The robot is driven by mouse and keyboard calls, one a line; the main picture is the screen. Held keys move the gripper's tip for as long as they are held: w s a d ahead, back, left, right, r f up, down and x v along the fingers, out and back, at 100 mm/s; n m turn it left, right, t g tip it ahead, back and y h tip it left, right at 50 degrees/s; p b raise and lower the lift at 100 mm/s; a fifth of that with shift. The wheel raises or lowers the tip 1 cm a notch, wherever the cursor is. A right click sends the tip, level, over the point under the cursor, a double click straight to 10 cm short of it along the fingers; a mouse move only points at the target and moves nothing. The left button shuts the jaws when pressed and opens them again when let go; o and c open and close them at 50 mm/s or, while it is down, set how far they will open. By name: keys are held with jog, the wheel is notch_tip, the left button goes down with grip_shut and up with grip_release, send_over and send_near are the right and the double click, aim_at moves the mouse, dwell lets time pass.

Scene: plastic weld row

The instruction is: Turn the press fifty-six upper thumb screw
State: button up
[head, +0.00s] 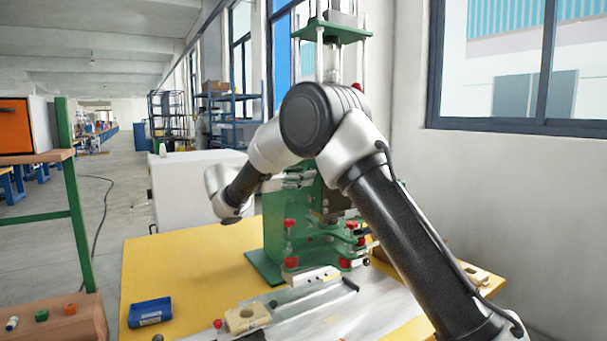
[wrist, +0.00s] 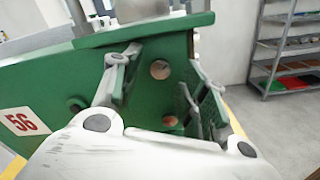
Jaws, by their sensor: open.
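The green press (head: 273,238) stands on the yellow table beyond my arm in the head view. Its green side (wrist: 60,85) fills much of the wrist view, with a white plate reading 56 (wrist: 22,121) in red. Two round copper-coloured heads sit on it, an upper one (wrist: 160,69) and a lower one (wrist: 169,121). I cannot tell for certain that they are thumb screws. My gripper (wrist: 163,64) is open and empty, its fingers on either side of the upper head and apart from it.

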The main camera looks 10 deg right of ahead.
jog(key=shift+w+d, duration=0.1)
jog(key=shift+d, duration=0.25)
grip_shut()
jog(key=m, duration=0.4)
jog(key=shift+m, duration=0.4)
